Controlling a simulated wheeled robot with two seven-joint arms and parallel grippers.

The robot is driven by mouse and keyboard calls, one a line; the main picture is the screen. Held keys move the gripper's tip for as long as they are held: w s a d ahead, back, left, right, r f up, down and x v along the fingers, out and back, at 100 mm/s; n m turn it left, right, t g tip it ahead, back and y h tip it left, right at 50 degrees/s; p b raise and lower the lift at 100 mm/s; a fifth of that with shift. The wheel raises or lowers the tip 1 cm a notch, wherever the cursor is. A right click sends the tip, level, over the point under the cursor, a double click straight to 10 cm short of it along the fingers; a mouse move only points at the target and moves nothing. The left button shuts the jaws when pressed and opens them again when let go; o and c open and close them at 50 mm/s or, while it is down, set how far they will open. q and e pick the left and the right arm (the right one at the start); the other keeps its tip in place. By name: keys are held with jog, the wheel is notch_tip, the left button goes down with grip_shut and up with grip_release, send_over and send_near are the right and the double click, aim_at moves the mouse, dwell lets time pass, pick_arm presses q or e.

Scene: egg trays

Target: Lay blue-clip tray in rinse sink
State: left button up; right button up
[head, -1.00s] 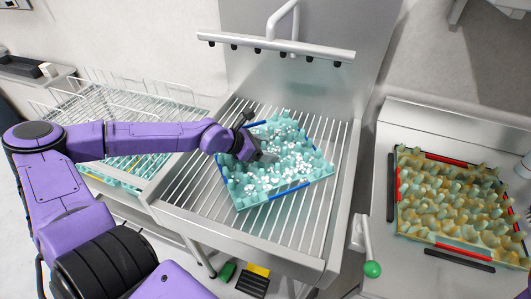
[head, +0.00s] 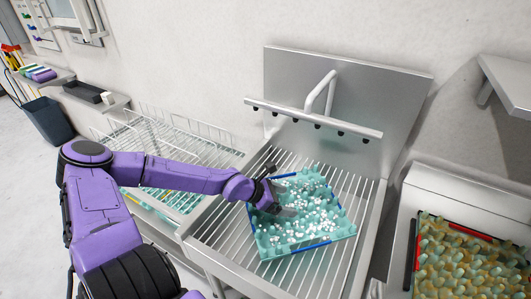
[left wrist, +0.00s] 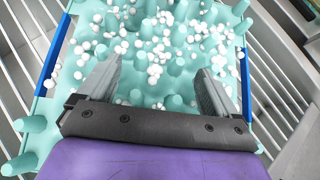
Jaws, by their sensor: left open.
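The blue-clip tray (head: 318,241), a teal egg tray with blue clips on its edges and white foam beads over it, lies on the slatted grid of the rinse sink (head: 208,232). My left gripper (head: 290,204) is over the tray's left part. In the left wrist view the same gripper (left wrist: 158,85) has its two fingers spread apart, with the tray's pegs and white beads between and beyond them. Nothing is held. Blue clips (left wrist: 52,55) show along the tray's sides there. I cannot tell whether the fingertips touch the tray. My right gripper is out of view.
A spray bar (head: 315,117) spans the back of the sink. A wire rack (head: 195,140) with another teal tray stands to the left. A soiled tray with red clips (head: 465,262) lies on the right-hand counter. The sink's slats in front of the tray are clear.

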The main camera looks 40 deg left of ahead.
pick_arm(q)
jog(key=shift+s+a+r+p, duration=0.4)
jog(key=shift+s+r+p, duration=0.05)
jog(key=shift+r, duration=0.25)
jog(key=shift+s+a+r, duration=0.1)
jog(key=shift+s+a, duration=0.15)
jog(key=shift+a, duration=0.05)
jog(key=shift+s+a+r+p, duration=0.1)
jog(key=shift+s+r+p, duration=0.2)
jog(key=shift+p, duration=0.2)
jog(key=shift+s+r, duration=0.1)
jog(key=shift+s, duration=0.15)
jog(key=v, duration=0.4)
jog(key=shift+s+a, duration=0.1)
jog(key=shift+s, duration=0.05)
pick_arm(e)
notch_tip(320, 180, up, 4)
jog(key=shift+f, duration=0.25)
